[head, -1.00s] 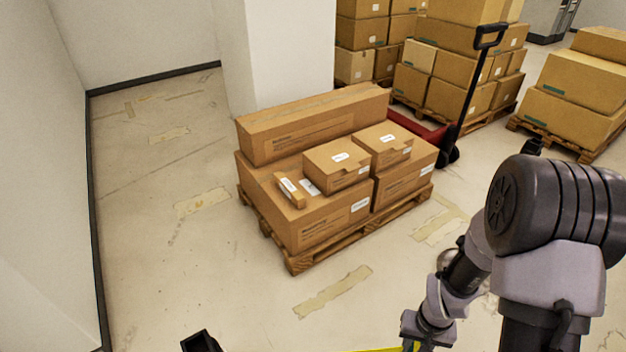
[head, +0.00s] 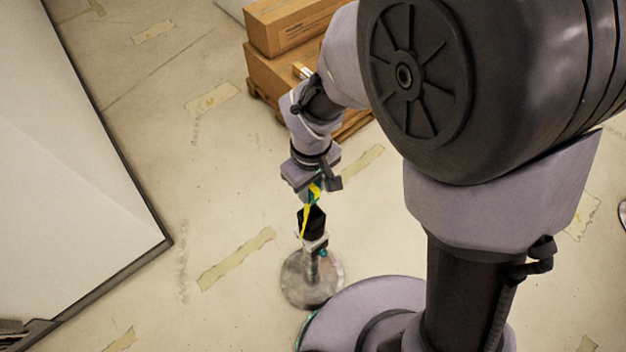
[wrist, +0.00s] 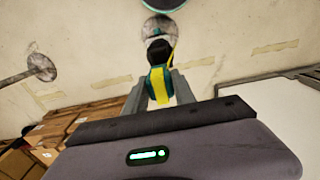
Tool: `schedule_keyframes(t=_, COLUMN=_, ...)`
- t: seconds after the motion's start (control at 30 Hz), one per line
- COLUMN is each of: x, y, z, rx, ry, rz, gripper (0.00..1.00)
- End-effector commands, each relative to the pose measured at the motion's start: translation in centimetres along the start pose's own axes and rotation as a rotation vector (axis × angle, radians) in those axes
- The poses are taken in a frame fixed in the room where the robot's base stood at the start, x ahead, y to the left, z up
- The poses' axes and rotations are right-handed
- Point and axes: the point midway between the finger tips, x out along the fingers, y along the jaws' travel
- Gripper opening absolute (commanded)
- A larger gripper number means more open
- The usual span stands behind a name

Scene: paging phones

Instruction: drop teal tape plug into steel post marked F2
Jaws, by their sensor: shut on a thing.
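My gripper (head: 313,190) points down and its fingers are closed on a plug with teal and yellow on it (wrist: 158,82). In the head view, yellow (head: 305,218) runs down beside a black part (head: 313,222) below the fingers. A steel post with a round base (head: 300,285) stands on the floor directly under the gripper. The black part appears in line with the post's top, but I cannot tell whether the plug is in it. The same base shows beyond the fingers in the wrist view (wrist: 163,27). No F2 mark is readable.
Another post with a round base (wrist: 40,67) shows at the left of the wrist view. Cartons on a pallet (head: 290,30) stand at the back, partly hidden by my arm. A white panel with a dark edge (head: 70,170) is at left. Taped floor between is clear.

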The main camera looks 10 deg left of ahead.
Motion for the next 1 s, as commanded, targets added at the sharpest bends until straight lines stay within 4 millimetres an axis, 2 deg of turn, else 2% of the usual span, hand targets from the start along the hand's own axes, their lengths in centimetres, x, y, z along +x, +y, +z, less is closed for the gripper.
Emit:
schedule_keyframes(t=0.03, x=1.4, y=0.0, z=0.0, rx=0.001, ry=-0.001, rz=0.0, gripper=0.0)
schedule_keyframes(t=0.13, x=3.0, y=0.0, z=0.0, rx=0.001, ry=0.0, rz=0.0, gripper=0.0)
schedule_keyframes(t=0.47, x=5.5, y=0.1, z=0.0, rx=0.002, ry=0.0, rz=0.0, gripper=0.0)
schedule_keyframes(t=0.73, x=9.5, y=0.1, z=0.1, rx=0.001, ry=0.001, rz=0.0, gripper=0.0)
schedule_keyframes(t=0.83, x=10.3, y=0.1, z=0.1, rx=0.001, ry=0.001, rz=0.0, gripper=0.0)
schedule_keyframes(t=1.0, x=10.3, y=0.1, z=0.1, rx=0.001, ry=0.002, rz=0.001, gripper=0.0)
